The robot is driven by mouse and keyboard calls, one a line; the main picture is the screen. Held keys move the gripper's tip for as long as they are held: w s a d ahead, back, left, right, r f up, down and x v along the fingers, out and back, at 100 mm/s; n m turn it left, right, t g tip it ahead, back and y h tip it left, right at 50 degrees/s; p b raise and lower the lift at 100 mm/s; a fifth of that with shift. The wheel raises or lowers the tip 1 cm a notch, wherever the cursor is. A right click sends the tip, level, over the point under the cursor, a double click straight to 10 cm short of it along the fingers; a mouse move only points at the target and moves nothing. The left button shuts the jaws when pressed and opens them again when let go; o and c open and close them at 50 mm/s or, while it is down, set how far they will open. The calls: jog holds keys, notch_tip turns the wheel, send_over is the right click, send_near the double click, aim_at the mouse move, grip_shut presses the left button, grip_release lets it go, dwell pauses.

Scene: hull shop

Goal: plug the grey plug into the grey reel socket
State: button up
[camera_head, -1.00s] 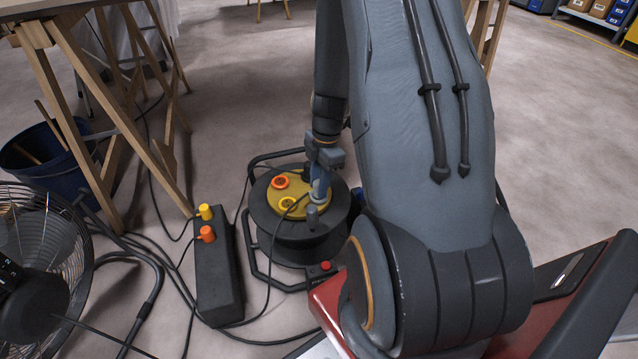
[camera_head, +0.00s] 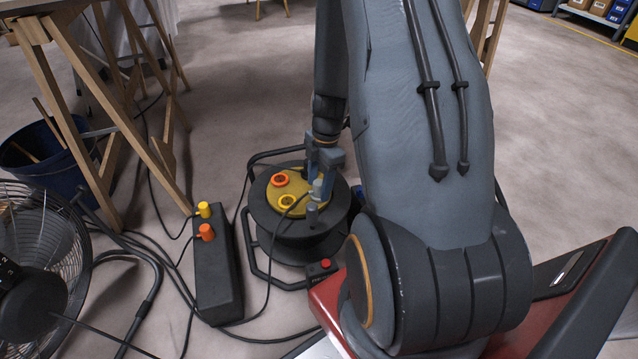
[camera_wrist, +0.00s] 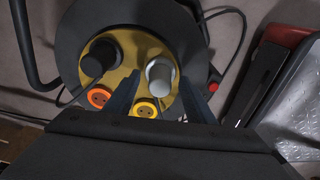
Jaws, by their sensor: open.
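The grey plug (camera_wrist: 161,74) stands upright on the yellow face (camera_wrist: 128,62) of the cable reel, light grey on top. It also shows in the head view (camera_head: 317,187). My gripper (camera_wrist: 158,100) is open, one blue finger on each side of the plug, with gaps visible in the wrist view. In the head view my gripper (camera_head: 320,190) is low over the reel (camera_head: 300,240). The grey socket is not visible; the plug covers the spot under it, so I cannot tell how deep it sits.
The reel face also has an orange socket (camera_wrist: 99,96), a yellow socket (camera_wrist: 145,107) and a black round part (camera_wrist: 99,58). A dark power strip (camera_head: 219,270) with yellow and orange plugs stands left of the reel. Cables, a fan (camera_head: 40,250) and a trestle (camera_head: 110,110) are farther left.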

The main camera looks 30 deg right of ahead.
jog(key=shift+d+r+p, duration=0.15)
jog(key=shift+r+p, duration=0.4)
jog(key=shift+r, duration=0.75)
jog(key=shift+d+r+p, duration=0.2)
jog(key=shift+r+p, duration=0.3)
jog(key=shift+r, duration=0.75)
jog(key=shift+d+r+p, duration=0.15)
jog(key=shift+r+p, duration=0.4)
jog(key=shift+r, duration=0.75)
